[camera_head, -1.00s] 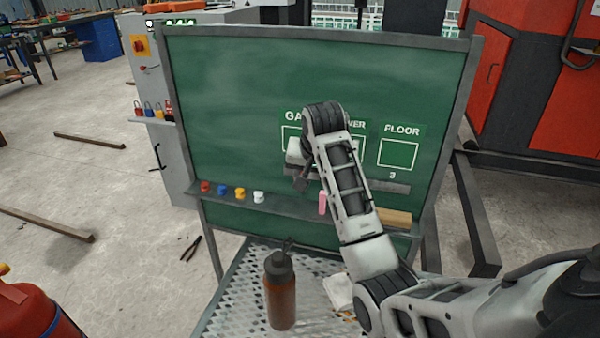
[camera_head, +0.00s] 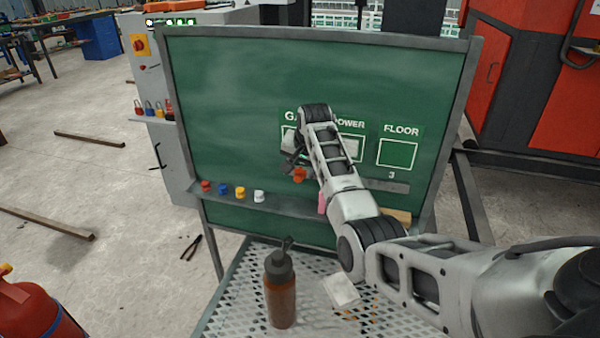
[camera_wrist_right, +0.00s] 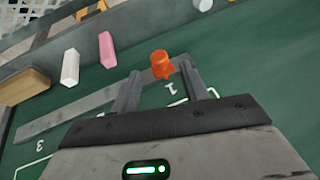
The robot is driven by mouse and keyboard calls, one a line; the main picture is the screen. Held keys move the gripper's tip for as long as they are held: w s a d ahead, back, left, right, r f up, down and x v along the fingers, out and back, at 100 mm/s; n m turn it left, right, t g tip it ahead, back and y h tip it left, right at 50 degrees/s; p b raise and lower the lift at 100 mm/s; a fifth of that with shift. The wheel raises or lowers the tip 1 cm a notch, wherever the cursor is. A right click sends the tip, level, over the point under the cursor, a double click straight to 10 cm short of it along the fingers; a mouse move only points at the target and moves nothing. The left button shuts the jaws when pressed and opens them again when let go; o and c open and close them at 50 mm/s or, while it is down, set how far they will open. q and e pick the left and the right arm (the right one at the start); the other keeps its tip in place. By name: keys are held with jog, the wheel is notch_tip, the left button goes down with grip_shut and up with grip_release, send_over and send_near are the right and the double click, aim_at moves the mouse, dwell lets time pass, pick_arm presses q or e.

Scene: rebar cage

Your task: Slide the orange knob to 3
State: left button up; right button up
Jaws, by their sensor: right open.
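The orange knob (camera_head: 299,175) sits at the left end of a grey slide bar (camera_head: 388,186) low on the green board, beside the mark 1 in the right wrist view. The mark 3 (camera_head: 391,175) is near the bar's right end. My right gripper (camera_head: 293,158) is at the knob's upper left in the head view, open. In the right wrist view, the knob (camera_wrist_right: 162,64) shows between and slightly beyond the two fingertips (camera_wrist_right: 160,76); I cannot tell whether they touch it. My forearm hides the middle of the bar. My left gripper is not in view.
A ledge (camera_head: 275,209) below the bar holds colored magnets, a pink stick (camera_head: 322,203) and a wooden block (camera_head: 397,216). A brown bottle (camera_head: 281,290) and a white cloth (camera_head: 341,291) rest on the perforated table in front of the board.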

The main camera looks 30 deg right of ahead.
aim_at(299, 174)
jog(key=shift+x, duration=1.6)
jog(key=shift+c, duration=0.4)
